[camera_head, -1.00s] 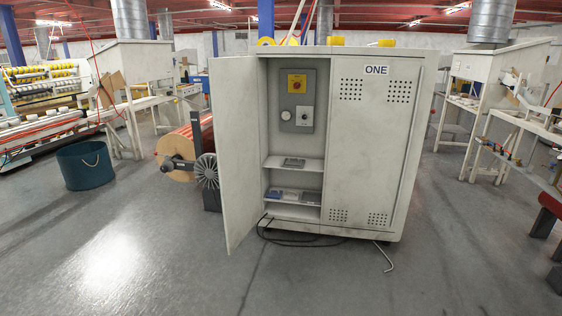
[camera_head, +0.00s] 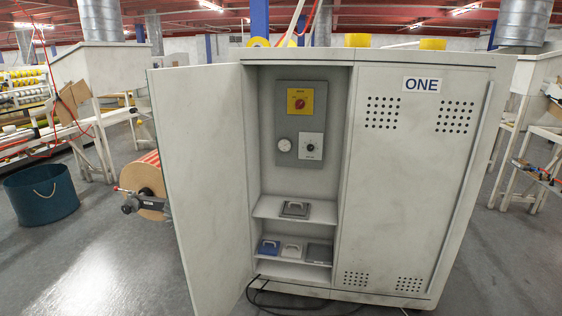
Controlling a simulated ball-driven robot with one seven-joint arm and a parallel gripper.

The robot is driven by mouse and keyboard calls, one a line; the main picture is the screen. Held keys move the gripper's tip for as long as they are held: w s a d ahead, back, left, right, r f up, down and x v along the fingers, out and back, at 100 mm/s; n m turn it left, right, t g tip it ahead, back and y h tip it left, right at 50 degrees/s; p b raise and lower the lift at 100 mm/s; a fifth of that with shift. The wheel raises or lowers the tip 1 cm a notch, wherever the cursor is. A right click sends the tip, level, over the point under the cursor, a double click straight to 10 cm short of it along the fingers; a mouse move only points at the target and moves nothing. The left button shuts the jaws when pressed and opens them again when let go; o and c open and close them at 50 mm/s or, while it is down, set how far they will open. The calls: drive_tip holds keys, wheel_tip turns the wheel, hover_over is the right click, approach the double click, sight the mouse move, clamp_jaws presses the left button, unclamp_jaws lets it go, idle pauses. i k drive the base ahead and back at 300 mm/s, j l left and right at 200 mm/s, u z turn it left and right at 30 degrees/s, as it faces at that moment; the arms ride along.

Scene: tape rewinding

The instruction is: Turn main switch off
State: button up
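The main switch (camera_head: 300,102) is a red rotary knob on a yellow plate, at the top of a grey panel (camera_head: 283,130) inside the white cabinet marked ONE (camera_head: 415,160). The knob's exact position is too small to read for certain. Below it on the panel are a round white dial (camera_head: 284,145) and a white plate with a black knob (camera_head: 311,146). The cabinet's left door (camera_head: 205,170) stands open toward me and its right door is shut. My gripper is not in view.
Cabinet shelves hold a grey handled item (camera_head: 295,209) and several blue, white and grey items. Black cables (camera_head: 270,300) lie on the floor in front. A blue bucket (camera_head: 42,193) and an orange-striped roll (camera_head: 146,175) stand to the left. Open floor lies left of the door.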

sight(300, 104)
drive_tip(key=i+l+u, duration=0.1)
drive_tip(key=i, duration=1.45)
drive_tip(key=i+j+z, duration=0.65)
drive_tip(key=j, duration=0.35)
drive_tip(key=i, duration=0.1)
